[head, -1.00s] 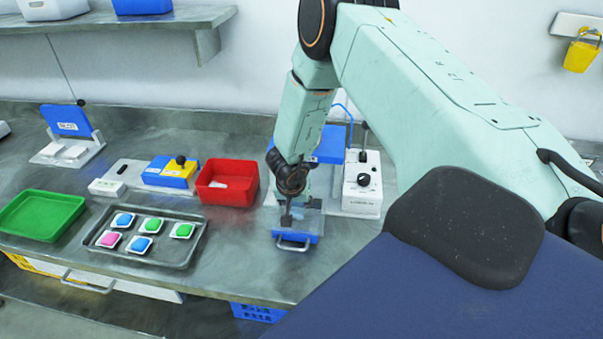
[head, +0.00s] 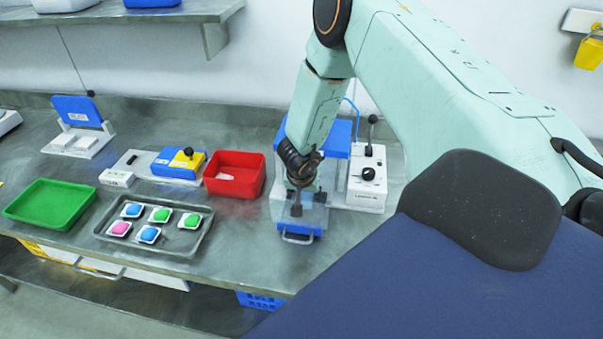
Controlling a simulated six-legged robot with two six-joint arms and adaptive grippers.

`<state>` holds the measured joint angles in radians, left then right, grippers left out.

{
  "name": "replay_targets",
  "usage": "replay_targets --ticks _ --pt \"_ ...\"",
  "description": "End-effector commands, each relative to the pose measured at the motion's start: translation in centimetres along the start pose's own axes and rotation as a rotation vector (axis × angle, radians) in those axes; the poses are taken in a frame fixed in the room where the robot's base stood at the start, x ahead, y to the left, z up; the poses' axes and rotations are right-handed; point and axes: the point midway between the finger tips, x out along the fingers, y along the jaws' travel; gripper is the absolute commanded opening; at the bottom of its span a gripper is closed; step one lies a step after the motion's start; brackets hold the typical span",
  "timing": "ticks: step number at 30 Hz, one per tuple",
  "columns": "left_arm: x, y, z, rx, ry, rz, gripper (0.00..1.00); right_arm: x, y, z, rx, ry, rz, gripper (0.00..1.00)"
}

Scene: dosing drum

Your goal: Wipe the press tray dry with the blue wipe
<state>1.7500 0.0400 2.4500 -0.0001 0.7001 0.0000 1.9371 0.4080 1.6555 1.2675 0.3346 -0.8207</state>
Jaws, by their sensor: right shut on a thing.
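The press tray (head: 297,232), with a blue front and a metal handle, sticks out at the front of the press (head: 338,139) in the right middle of the bench. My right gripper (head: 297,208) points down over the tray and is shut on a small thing. That thing appears to be the blue wipe, but it is too small and hidden to make out clearly. I cannot tell whether it touches the tray floor. Any wetness on the tray is too small to see. My left gripper is not in view.
A control box with a lever (head: 367,184) stands right of the press. A red bin (head: 235,188), a blue-yellow device (head: 179,163), a dark tray (head: 190,240) with several coloured pads and a green tray (head: 49,205) lie to the left. My right arm hides part of the press.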

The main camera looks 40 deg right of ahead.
Motion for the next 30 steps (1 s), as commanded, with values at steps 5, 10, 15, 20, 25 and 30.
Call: replay_targets --ticks 5,10,15,20,25,30 --pt "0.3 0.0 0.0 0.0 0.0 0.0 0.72 -0.1 0.0 0.5 -0.002 0.0 -0.001 0.19" --pt "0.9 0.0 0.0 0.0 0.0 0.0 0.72 -0.5 0.0 1.6 -0.003 0.001 0.0 0.19" --pt "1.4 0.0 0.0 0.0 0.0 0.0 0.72 -0.9 0.0 2.7 -0.002 0.0 0.0 0.19" --pt "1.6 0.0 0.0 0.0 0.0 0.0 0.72 -1.2 0.1 3.3 0.0 0.0 0.001 0.19" --pt "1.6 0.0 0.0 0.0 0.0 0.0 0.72 -1.3 0.2 3.5 0.0 -0.002 0.001 0.19" --pt "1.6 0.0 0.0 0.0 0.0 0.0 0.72 -1.2 0.2 3.6 0.0 -0.005 0.002 0.19"
